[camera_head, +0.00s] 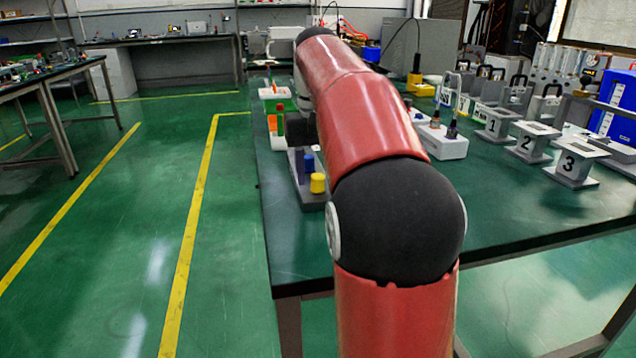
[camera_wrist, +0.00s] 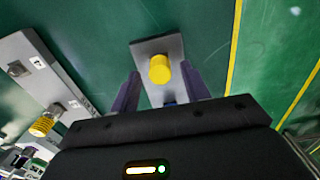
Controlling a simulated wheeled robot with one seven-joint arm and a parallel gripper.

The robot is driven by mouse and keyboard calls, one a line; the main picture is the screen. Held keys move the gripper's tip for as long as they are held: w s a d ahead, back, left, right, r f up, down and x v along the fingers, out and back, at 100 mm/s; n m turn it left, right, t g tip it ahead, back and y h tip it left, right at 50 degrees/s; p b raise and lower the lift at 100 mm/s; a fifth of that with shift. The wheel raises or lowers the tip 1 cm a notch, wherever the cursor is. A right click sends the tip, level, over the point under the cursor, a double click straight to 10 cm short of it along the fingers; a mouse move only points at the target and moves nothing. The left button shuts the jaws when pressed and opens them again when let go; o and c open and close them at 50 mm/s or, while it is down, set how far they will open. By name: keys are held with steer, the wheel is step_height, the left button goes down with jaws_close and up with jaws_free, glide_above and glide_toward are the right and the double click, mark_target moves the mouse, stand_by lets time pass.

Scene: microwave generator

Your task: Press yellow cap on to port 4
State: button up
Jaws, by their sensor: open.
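The yellow cap (camera_head: 318,183) stands at the near end of a grey rack (camera_head: 309,200) at the table's left edge. A blue cap (camera_head: 308,162) stands just behind it. In the wrist view the yellow cap (camera_wrist: 160,68) shows upright on the rack's grey plate (camera_wrist: 145,48). My gripper (camera_wrist: 160,70) is open, with its dark fingers to the left and right of the cap. Contact with the cap cannot be told. The blue cap is mostly hidden below the yellow one in that view. No port marked 4 can be read in either view.
Grey stands numbered 1 (camera_head: 496,123), 2 (camera_head: 532,141) and 3 (camera_head: 574,162) stand on the table's right side. A white block (camera_head: 443,143) holds dark items. In the wrist view a grey strip (camera_wrist: 42,75) lies left. The table's near part is clear.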

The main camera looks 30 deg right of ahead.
mark_target(318, 176)
stand_by(0.4)
jaws_close()
steer(key=shift+r+p, duration=1.3)
steer(key=shift+r, duration=1.7)
